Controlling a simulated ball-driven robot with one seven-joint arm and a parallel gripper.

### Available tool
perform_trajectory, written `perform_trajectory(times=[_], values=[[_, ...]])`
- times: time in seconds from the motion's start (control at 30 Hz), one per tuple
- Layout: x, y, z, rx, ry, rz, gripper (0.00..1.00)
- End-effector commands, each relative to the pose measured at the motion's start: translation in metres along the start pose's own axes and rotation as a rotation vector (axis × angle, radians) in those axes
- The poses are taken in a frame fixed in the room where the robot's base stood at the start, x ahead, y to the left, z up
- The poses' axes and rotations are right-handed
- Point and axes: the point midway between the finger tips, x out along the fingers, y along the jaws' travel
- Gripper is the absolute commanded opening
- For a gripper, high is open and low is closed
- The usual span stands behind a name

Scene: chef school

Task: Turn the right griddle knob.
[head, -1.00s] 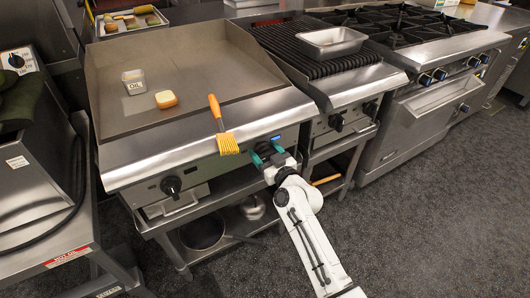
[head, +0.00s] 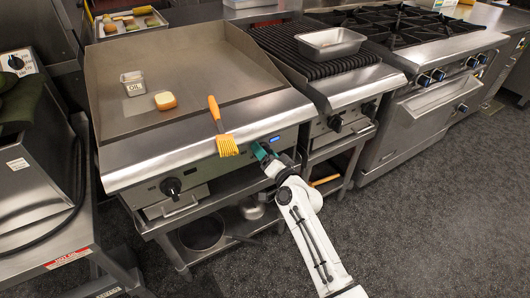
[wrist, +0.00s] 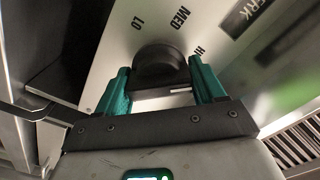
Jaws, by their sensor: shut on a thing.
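The griddle (head: 190,70) has a steel front panel. Its right knob (wrist: 160,58) is black and round, with LO, MED and HI printed around it in the wrist view. My gripper (wrist: 158,66) has its green fingers on both sides of this knob and is shut on it. In the head view my gripper (head: 264,152) is at the right end of the griddle's front panel, where it hides the knob. The left griddle knob (head: 171,186) is black and free.
An orange brush (head: 222,132) lies across the griddle's front ledge. An oil tub (head: 132,83) and a yellow-orange block (head: 165,100) sit on the plate. A charbroiler (head: 315,50) with a steel pan (head: 331,42) adjoins on the right. The floor in front is clear.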

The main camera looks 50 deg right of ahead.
Motion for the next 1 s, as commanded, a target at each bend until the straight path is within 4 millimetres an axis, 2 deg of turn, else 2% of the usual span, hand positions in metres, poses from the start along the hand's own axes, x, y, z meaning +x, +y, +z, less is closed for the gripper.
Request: perform_trajectory(times=[0.6, 1.0], values=[[-0.0005, 0.0029, 0.0003, 0.554, 0.000, 0.002, 0.38], [-0.0006, 0.0044, 0.0013, 0.747, 0.000, 0.003, 0.38]])
